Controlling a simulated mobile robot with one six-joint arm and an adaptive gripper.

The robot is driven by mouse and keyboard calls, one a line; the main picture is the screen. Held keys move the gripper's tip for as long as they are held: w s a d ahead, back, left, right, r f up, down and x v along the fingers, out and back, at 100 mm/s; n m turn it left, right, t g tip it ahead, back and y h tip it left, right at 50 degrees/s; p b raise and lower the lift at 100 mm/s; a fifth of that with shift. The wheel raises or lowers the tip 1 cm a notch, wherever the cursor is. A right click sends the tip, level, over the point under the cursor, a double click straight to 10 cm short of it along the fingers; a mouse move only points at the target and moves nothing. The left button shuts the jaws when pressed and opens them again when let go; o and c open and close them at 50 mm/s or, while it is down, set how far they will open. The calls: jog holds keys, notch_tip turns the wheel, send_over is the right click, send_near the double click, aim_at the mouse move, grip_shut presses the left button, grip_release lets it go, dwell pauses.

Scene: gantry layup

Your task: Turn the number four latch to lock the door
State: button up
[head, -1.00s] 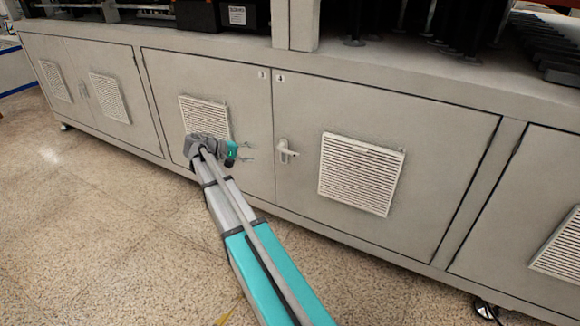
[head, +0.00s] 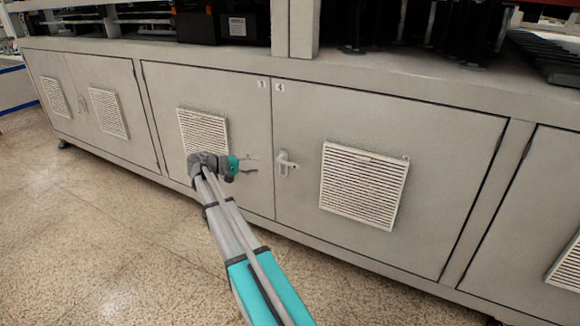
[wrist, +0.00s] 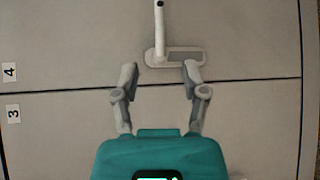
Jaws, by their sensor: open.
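The number four latch (head: 286,163) is a light grey handle on an upright plate, at the left edge of the number four door (head: 450,150). Its handle sticks out sideways, to the right, away from the seam. In the wrist view the handle (wrist: 160,28) points up the picture from its plate (wrist: 185,56), just beyond my fingertips. My gripper (head: 252,165) is open and empty, left of the latch and in front of the number three door's edge. In the wrist view my gripper (wrist: 160,74) has its two fingers spread either side of the latch's line, with no contact visible.
The number four label (head: 280,87) and number three label (head: 261,85) flank the seam at the top. Louvred vents (head: 363,186) sit on the doors. A ledge (head: 400,85) with dark equipment runs above. The speckled floor (head: 110,240) in front is clear.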

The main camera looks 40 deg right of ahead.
aim_at(291, 163)
jog(key=b+x, duration=0.2)
jog(key=x, duration=1.1)
jog(key=shift+s+d+f, duration=0.1)
jog(key=shift+s+d, duration=0.05)
jog(key=shift+d, duration=0.2)
grip_shut()
